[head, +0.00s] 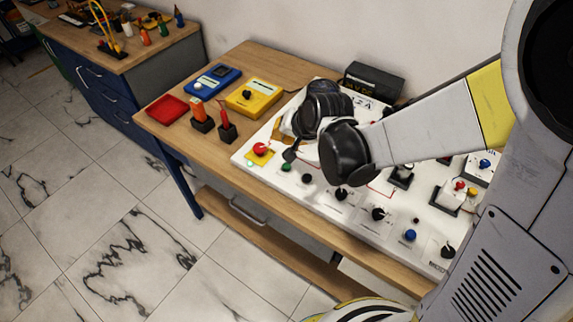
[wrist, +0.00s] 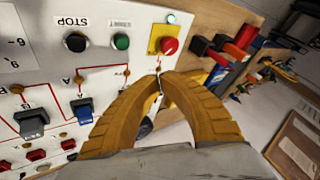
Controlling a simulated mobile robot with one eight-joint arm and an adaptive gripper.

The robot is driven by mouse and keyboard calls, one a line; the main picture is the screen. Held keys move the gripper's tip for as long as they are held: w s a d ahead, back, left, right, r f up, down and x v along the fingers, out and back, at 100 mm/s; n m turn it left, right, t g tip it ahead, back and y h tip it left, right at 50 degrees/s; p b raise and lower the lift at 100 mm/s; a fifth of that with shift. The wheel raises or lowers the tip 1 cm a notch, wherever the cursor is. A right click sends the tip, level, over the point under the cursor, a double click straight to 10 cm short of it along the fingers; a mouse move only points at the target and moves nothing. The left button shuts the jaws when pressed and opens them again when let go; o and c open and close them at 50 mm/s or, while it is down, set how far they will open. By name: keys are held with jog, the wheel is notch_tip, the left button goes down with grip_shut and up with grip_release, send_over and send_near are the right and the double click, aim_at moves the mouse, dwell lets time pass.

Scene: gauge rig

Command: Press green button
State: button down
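The green button (wrist: 121,41) is a round dark-green knob on the white panel (wrist: 40,70) in the wrist view, between a black button marked STOP (wrist: 76,41) and a red mushroom button (wrist: 169,45) on a yellow plate. It also shows near the panel's front left edge in the head view (head: 286,167). My gripper (wrist: 161,79) has its two orange fingers curved together, tips meeting, with nothing seen held. The tips lie below and right of the green button in the wrist view, apart from it. In the head view my wrist partly hides the gripper.
The panel lies on a wooden table (head: 175,125) with other knobs and switches close by. A yellow meter (head: 254,98), a blue meter (head: 212,79) and a red tray (head: 167,109) are at the left. A black display box (head: 374,82) stands behind.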

aim_at(284, 163)
jog(key=shift+f+b, duration=3.1)
jog(key=shift+f, duration=0.9)
jog(key=shift+f+b, duration=0.45)
jog(key=shift+b, duration=0.05)
jog(key=shift+f+b, duration=0.45)
jog(key=shift+f, duration=0.05)
jog(key=shift+r+p, duration=0.75)
jog(key=shift+r, duration=0.25)
jog(key=shift+r+p, duration=1.95)
jog(key=shift+r, duration=0.55)
